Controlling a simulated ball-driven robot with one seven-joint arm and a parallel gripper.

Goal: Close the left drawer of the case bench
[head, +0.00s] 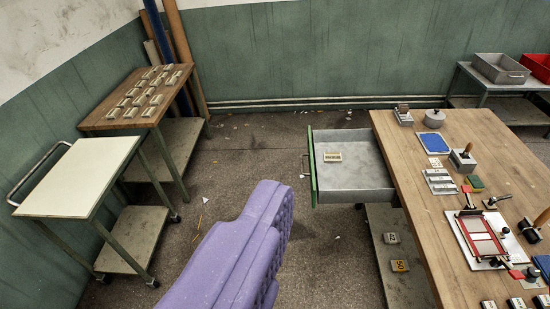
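The case bench (415,150) is a wooden-topped bench on the right. Its drawer (355,176) is a grey metal tray pulled far out from the bench's left side. The drawer's green front (312,165) stands at its left end, with a small handle on the outer face. A small pale block with dark marks (332,156) lies inside the drawer. My gripper (276,189) is the purple ribbed shape at bottom centre, apart from the drawer, to the left of and below its front. Its finger opening cannot be made out.
A white-topped trolley (77,177) and a wooden table (132,105) with several small blocks stand on the left. Tools and a blue pad (433,143) lie on the bench. Grey and red bins stand at the back right. The floor left of the drawer is mostly clear, with small scraps.

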